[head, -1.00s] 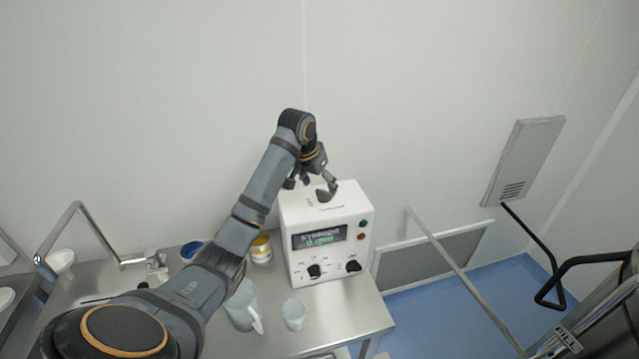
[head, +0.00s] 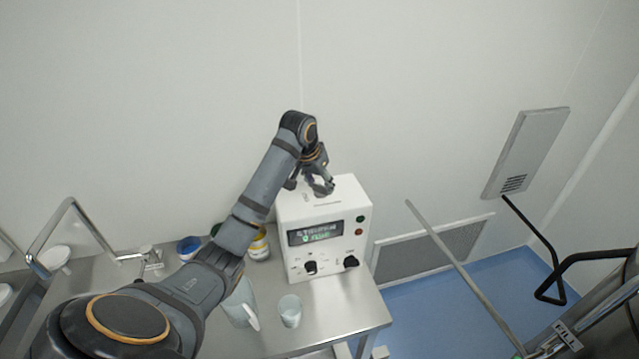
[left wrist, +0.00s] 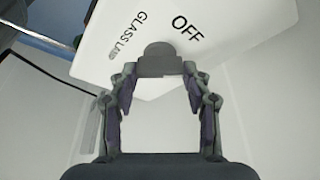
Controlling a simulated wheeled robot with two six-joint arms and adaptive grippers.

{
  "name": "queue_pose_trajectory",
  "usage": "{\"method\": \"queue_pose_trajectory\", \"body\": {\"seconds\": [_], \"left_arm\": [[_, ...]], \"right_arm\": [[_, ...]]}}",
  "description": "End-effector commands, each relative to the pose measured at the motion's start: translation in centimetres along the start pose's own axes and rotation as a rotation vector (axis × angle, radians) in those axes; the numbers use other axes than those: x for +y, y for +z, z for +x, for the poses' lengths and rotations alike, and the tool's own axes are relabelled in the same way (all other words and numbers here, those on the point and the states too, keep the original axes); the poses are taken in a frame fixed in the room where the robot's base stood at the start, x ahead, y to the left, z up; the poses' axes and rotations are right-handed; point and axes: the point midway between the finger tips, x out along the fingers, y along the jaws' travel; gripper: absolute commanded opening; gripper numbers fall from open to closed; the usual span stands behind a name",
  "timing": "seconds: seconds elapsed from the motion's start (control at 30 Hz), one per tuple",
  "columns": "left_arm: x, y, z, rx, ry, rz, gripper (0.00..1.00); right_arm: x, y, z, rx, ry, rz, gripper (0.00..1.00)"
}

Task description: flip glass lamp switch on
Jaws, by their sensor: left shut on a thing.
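The white box (head: 345,205) stands on the metal bench, with a display and knobs on its front. Its top carries the labels "GLASS LAMP" and "OFF", readable on the white top (left wrist: 225,20) in the left wrist view. A dark grey rounded switch (left wrist: 160,58) sits on that top, between my fingertips. My left gripper (head: 320,186) reaches down onto the box's top and is shut on the switch; it also shows in the left wrist view (left wrist: 160,68). The fingers partly hide the switch in the head view. My right gripper is not in view.
On the metal bench (head: 350,315) are a translucent jug (head: 238,305), a clear cup (head: 290,312), a yellow-and-white jar (head: 260,247) and a blue container (head: 189,248). My left arm passes above them. A wall stands behind the box; blue floor lies to the right.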

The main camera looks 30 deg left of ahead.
Motion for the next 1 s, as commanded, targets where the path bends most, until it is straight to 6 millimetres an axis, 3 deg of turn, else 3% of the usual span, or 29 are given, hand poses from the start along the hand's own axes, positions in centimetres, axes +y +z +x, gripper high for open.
{"method": "queue_pose_trajectory", "body": {"seconds": [0.37,1.0], "left_arm": [[-0.2,0.1,0.0,-0.002,0.052,0.124,0.17],[-0.4,-0.1,0.0,-0.002,0.239,0.571,0.17]], "right_arm": [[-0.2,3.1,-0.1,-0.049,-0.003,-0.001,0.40],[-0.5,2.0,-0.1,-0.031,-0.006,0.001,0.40]]}}
